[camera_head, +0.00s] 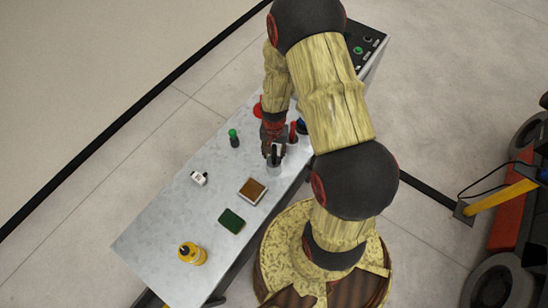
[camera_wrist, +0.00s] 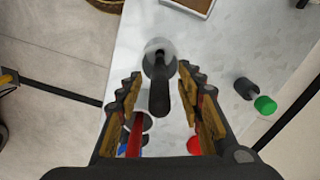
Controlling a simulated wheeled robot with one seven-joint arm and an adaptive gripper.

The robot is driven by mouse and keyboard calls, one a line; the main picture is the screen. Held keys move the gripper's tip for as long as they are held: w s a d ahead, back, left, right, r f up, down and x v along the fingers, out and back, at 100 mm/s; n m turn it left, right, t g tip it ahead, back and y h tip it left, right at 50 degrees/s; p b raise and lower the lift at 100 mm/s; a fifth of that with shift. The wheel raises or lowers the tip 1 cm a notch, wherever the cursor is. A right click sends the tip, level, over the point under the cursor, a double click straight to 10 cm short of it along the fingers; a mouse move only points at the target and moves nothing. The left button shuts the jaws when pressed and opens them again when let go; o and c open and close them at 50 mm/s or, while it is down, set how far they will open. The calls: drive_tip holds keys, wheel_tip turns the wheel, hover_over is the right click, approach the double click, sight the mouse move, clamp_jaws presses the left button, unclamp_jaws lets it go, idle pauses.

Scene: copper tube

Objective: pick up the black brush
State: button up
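The black brush (camera_wrist: 159,90) appears in the wrist view as a dark upright handle, seen almost end-on, with a pale grey round part (camera_wrist: 160,46) around its far end. I cannot tell whether that part is bristles or a clear cup. My gripper (camera_wrist: 159,75) is open, its two fingers on either side of the handle with gaps visible. In the head view my gripper (camera_head: 272,138) is over the right side of the table, just above the dark brush (camera_head: 275,156) and a grey cylinder (camera_head: 274,168); my arm partly hides this area.
The grey table (camera_head: 160,225) holds a green-capped bottle (camera_head: 234,138), a small white item (camera_head: 198,178), a brown-topped box (camera_head: 252,191), a green pad (camera_head: 231,221) and a yellow bottle (camera_head: 192,254). A red-handled item (camera_wrist: 136,135) is close by my left finger.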

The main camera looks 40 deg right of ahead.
drive_tip(key=shift+c, duration=0.7)
drive_tip(key=c, duration=0.8)
clamp_jaws()
